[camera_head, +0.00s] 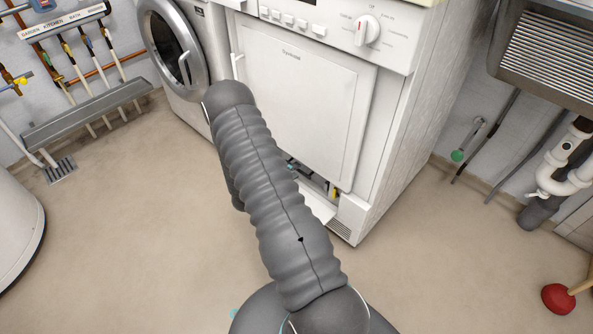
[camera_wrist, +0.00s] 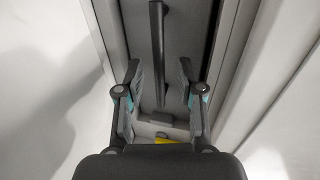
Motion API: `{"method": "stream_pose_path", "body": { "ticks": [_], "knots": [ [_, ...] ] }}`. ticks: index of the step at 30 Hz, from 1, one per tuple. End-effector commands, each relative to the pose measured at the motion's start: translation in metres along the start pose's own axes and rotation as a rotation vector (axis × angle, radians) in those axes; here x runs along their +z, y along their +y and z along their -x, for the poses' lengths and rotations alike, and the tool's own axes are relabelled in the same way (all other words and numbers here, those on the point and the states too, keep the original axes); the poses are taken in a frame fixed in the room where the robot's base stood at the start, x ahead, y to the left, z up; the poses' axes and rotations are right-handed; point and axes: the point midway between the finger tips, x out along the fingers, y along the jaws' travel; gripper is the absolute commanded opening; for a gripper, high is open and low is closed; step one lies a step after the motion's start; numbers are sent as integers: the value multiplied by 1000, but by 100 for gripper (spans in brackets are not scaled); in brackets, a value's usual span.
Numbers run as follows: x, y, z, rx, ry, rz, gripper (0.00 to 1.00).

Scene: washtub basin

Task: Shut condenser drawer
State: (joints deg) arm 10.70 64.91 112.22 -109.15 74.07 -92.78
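In the wrist view, what looks like the condenser drawer's dark grey front (camera_wrist: 180,30) lies between pale side walls. A long black bar (camera_wrist: 157,45), which looks like its handle, runs down its middle. My gripper (camera_wrist: 161,72) is open, with one finger on each side of the bar; contact cannot be told. A yellow piece (camera_wrist: 172,140) shows low between the fingers. How far the drawer stands out cannot be told.
A white flap (camera_head: 318,207) hangs open at the dryer's base, with a yellow part (camera_head: 333,190) just above it. A washing machine (camera_head: 180,55) stands left of the dryer. A red plunger (camera_head: 560,298) lies at the lower right.

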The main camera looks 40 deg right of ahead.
Motion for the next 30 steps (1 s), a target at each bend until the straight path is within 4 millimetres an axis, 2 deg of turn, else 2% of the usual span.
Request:
{"method": "stream_pose_path", "body": {
  "ticks": [9, 15, 21, 30],
  "knots": [
    [0, -1, 63, 0, -3, 0, 38],
    [0, 0, 91, 0, 0, 0, 38],
    [-1, -1, 102, 0, 2, -1, 38],
    [-1, -1, 102, 0, 3, -1, 38]
  ]
}}
